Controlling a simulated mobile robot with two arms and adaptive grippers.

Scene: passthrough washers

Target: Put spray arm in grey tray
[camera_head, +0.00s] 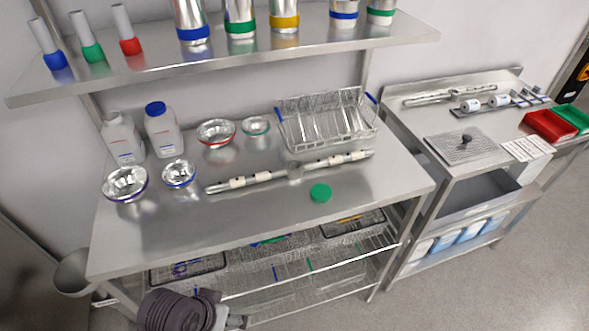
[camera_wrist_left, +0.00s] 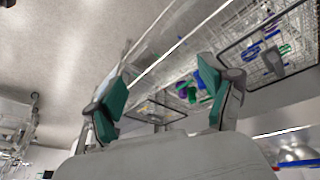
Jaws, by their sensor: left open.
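A spray arm (camera_head: 265,178), a long metal bar with pale bands and a hub in its middle, lies across the left steel table. A grey, open-topped tray (camera_head: 478,212) sits under the top of the right counter. My left gripper (camera_wrist_left: 165,98) is open and empty in the left wrist view, its two green-padded fingers spread apart. In the head view only part of my left arm shows at the bottom edge, below the front of the table, well apart from the spray arm. My right gripper is not in view.
The left steel table (camera_head: 240,222) has a clear front strip. A wire rack (camera_head: 325,122), metal bowls (camera_head: 126,183), white bottles (camera_head: 162,130) and a green disc (camera_head: 320,193) stand on it. A shelf (camera_head: 150,68) hangs above. Wire baskets (camera_head: 188,270) lie below.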

